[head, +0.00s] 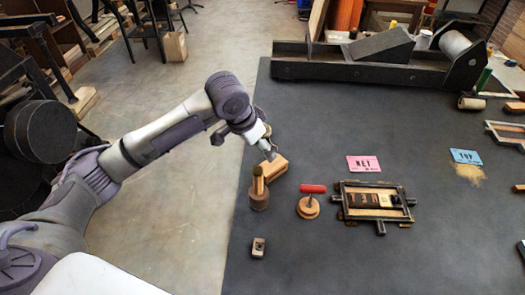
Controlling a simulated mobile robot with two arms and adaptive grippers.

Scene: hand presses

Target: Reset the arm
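My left arm (150,147) reaches in from the left, bent at a raised grey joint, with its forearm angled down over the table's left edge. My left gripper (269,153) points down at a tan wooden block (272,170). The gripper is small and partly hidden by its own wrist, so I cannot tell whether its fingers are open or touch the block. My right gripper is not in view.
A black press (350,72) stands behind.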

